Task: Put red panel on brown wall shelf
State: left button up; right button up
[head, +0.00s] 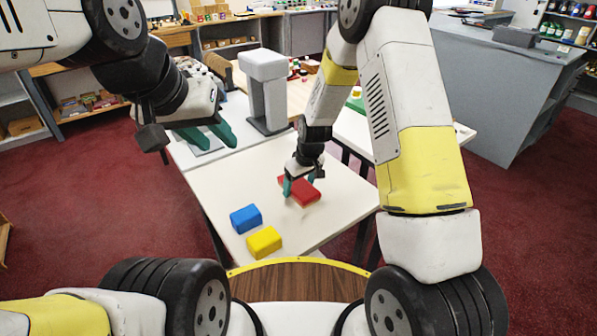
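A red block (303,193), the only red panel-like thing I make out, lies on the white table near its right side. My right gripper (301,184) reaches down over it, with its teal fingers apart at the block. I cannot tell whether they press on it. My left gripper (208,137) is open and empty, above the table's far left part. Brown wooden shelving (96,107) stands at the back left, and more shelving (228,44) stands along the back wall. I cannot tell which is the wall shelf.
A blue block (246,219) and a yellow block (264,241) lie at the near left of the table (225,187). A grey stand (266,90) rises behind it. A grey counter (492,85) is at the right. Red carpet is open on both sides.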

jog(key=c, duration=1.3)
jog(key=shift+r, duration=0.2)
